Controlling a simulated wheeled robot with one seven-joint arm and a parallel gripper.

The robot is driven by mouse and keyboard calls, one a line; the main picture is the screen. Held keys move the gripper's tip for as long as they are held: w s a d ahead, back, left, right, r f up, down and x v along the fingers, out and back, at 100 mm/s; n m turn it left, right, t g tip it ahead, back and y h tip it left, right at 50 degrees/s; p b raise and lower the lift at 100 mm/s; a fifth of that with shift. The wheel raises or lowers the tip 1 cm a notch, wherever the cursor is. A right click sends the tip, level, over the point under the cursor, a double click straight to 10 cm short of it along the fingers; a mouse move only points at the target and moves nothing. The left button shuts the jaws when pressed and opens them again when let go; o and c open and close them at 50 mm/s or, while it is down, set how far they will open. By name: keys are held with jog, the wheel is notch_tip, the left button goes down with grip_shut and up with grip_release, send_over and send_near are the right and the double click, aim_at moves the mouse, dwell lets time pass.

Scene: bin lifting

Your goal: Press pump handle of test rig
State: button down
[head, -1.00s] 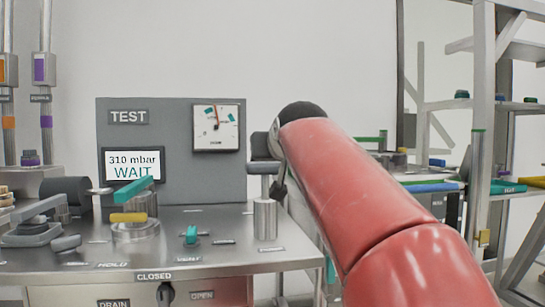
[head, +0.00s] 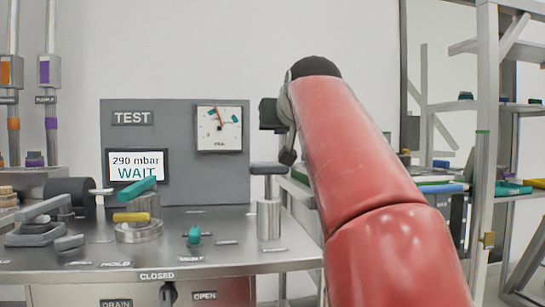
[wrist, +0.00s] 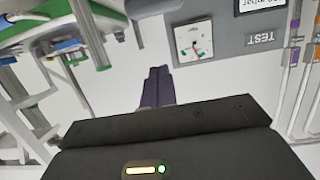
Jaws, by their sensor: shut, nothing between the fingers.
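The test rig has a grey panel (head: 175,185) with a TEST sign, a round-dial gauge (head: 219,129) and a display (head: 136,166) reading 290 mbar WAIT. The pump handle (head: 268,169) is a grey bar on a thin rod, raised above a metal cylinder (head: 268,220) at the bench's right end. My gripper's dark body (head: 270,113) shows above the handle, apart from it; its fingertips are not clear there. In the wrist view my gripper's fingers (wrist: 157,75) are together and empty. A grey piece at that view's top edge is probably the handle.
A teal lever (head: 136,189), a yellow lever (head: 131,217) and a small teal valve knob (head: 194,235) stand on the metal bench left of the cylinder. A drain knob (head: 167,294) is on the bench front. A shelf frame (head: 484,150) stands at the right.

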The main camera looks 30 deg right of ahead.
jog(key=p, duration=0.1)
send_over(273, 163)
notch_tip(273, 163, down, 2)
jog(key=f, duration=0.1)
jog(key=f+b, duration=0.1)
jog(key=f, duration=0.2)
jog(key=shift+s+a+f+b, duration=0.15)
jog(key=shift+s+f+b, duration=0.1)
jog(key=shift+b, duration=0.1)
notch_tip(273, 163, down, 6)
jog(key=b, duration=0.4)
